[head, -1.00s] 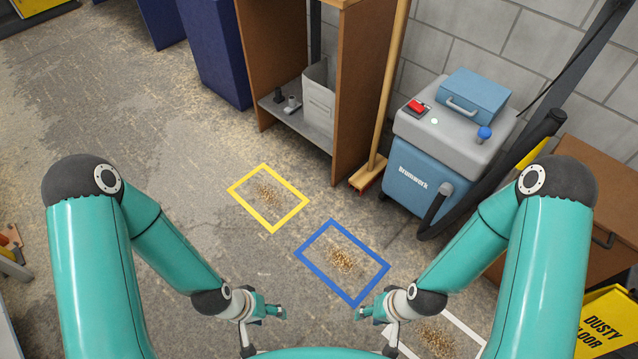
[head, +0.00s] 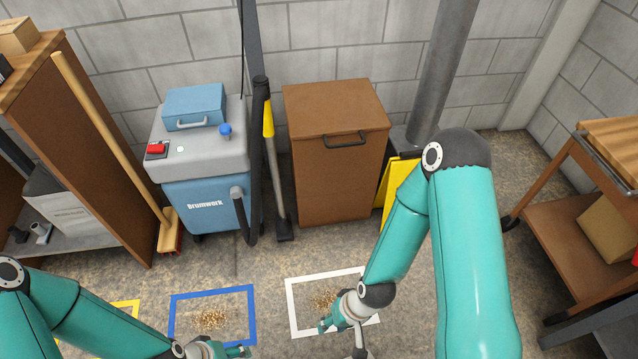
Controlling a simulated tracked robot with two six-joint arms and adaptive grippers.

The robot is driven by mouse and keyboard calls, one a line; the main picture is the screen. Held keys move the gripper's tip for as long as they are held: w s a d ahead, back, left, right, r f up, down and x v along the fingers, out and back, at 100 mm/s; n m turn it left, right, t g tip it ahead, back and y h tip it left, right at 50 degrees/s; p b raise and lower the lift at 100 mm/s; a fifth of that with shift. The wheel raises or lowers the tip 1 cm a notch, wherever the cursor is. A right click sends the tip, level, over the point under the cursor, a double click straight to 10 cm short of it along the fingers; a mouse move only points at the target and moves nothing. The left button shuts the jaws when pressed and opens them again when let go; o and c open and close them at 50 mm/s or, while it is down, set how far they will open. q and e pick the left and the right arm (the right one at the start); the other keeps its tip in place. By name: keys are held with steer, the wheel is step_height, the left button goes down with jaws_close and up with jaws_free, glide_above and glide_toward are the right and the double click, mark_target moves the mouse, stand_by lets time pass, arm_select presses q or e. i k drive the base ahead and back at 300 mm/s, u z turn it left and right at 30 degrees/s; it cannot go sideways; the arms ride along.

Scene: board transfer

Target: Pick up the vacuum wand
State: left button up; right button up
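The vacuum wand (head: 274,165) stands upright, leaning slightly, just right of the blue and grey vacuum (head: 205,185) in the head view. It has a black grip at the top, a yellow collar, a grey tube and a dark floor nozzle. A dark post and hose stand beside it on the left. My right gripper (head: 335,325) is low over the white floor square, in front of the wand and apart from it. My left gripper (head: 235,351) is at the bottom edge, near the blue square, partly cut off. The finger gaps are too small to judge.
A brown bin cabinet (head: 338,165) stands right of the wand, and a broom (head: 110,150) left of the vacuum. A yellow sign (head: 397,180) and a grey pipe (head: 448,65) are farther right. A wooden cart (head: 585,210) is at the far right. The floor before the wand is open.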

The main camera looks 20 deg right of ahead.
mark_target(284, 226)
steer(key=u, duration=0.35)
steer(key=k, duration=1.25)
steer(key=u, duration=0.15)
steer(key=i, duration=0.8)
steer(key=z, duration=0.6)
steer(key=i, duration=1.15)
steer(key=u, duration=0.85)
